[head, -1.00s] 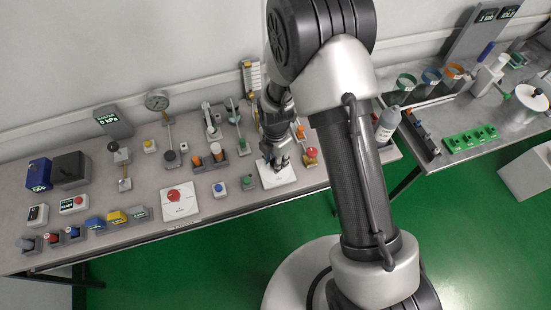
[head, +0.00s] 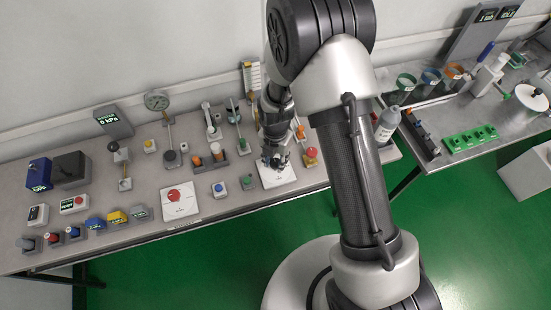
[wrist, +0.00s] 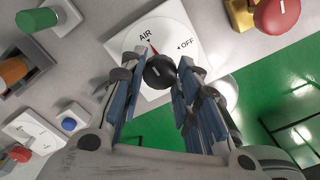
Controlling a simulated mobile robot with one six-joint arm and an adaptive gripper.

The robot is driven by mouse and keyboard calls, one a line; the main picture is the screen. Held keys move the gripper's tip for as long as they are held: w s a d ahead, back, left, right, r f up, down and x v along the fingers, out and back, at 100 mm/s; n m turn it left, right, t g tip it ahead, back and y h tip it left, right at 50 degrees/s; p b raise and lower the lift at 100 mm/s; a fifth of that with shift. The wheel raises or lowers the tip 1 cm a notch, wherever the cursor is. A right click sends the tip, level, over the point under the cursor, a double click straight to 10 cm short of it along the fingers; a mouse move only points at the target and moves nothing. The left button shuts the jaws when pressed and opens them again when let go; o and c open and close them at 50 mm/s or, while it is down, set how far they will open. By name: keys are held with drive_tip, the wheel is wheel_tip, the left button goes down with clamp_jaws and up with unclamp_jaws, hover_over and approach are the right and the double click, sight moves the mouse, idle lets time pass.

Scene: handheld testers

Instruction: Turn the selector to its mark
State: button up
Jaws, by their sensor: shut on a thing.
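The selector is a black round knob (wrist: 160,72) on a white square plate (wrist: 127,40) with a round dial marked AIR and OFF. A thin red line at the knob's edge points toward the AIR label, close to its small black mark. OFF is to the right of it in the wrist view. My gripper (wrist: 157,78) is over the plate with its fingers closed on both sides of the knob. In the head view my gripper (head: 274,160) stands down on the white plate (head: 284,178) and hides the knob.
A red knob (wrist: 277,12) is close to the right of the plate, and a green button (wrist: 36,20) and an orange cylinder (wrist: 13,70) are on the left. A blue button (wrist: 68,124) is at lower left. The bench's front edge is close, with green floor (head: 230,260) beyond.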

sight(275, 162)
drive_tip(key=o, duration=1.1)
wheel_tip(275, 162, up, 12)
idle(0.5)
